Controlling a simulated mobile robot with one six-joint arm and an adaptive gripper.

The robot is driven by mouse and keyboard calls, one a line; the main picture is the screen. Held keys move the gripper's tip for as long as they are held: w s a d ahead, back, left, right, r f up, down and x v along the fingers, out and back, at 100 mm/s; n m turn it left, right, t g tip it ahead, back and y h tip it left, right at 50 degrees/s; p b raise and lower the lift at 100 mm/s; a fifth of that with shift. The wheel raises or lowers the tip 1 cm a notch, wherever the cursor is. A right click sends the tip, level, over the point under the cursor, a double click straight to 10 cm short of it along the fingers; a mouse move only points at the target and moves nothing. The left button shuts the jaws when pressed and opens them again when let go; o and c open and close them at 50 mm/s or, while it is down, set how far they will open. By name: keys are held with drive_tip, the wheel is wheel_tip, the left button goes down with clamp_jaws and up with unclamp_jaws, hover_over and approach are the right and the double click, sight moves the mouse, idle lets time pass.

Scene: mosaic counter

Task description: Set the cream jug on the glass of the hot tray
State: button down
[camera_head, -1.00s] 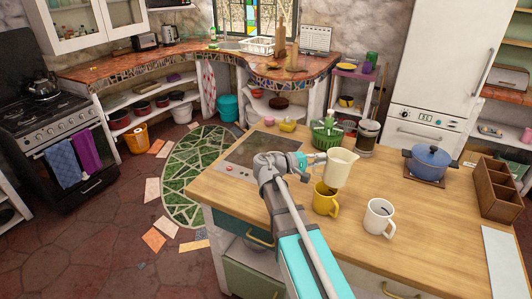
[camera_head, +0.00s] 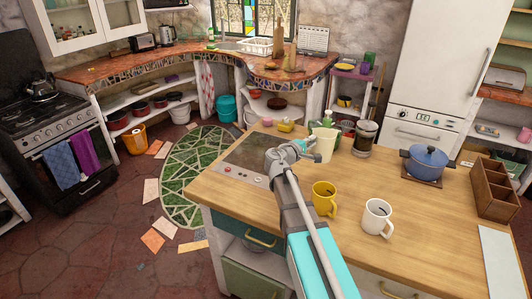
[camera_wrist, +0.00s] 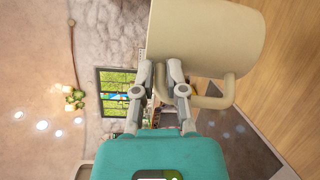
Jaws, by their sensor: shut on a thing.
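The cream jug (camera_head: 326,147) is held upright over the wooden counter, in front of the green container. My gripper (camera_head: 307,146) is on the left of the jug, shut on its handle. In the wrist view the jug (camera_wrist: 205,38) fills the top, with its handle between the fingers of my gripper (camera_wrist: 163,76). The hot tray (camera_head: 242,156) lies on the counter to the left of the jug. It has a dark glass top and a pale control strip with red marks. My gripper partly hides its right end. The visible glass is bare.
A yellow mug (camera_head: 324,200) and a white mug (camera_head: 377,217) stand nearer me. A glass jar (camera_head: 364,138), a blue pot (camera_head: 426,163) and a wooden organiser (camera_head: 493,189) stand to the right. Small yellow and pink things lie behind the tray.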

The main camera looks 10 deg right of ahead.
drive_tip(key=w+a+r+n+t+y, duration=0.1)
drive_tip(key=w+a+n+t+y, duration=0.3)
drive_tip(key=w+n+t+y, duration=0.2)
drive_tip(key=shift+w+r+n+t+y+p, duration=0.3)
drive_tip(key=shift+w+n+y, duration=0.4)
drive_tip(key=shift+w+y, duration=0.6)
drive_tip(key=shift+f, duration=0.1)
drive_tip(key=w+a+f+b, duration=0.7)
drive_tip(key=a+f+b, duration=0.2)
drive_tip(key=a, duration=0.2)
drive_tip(key=shift+f, duration=0.1)
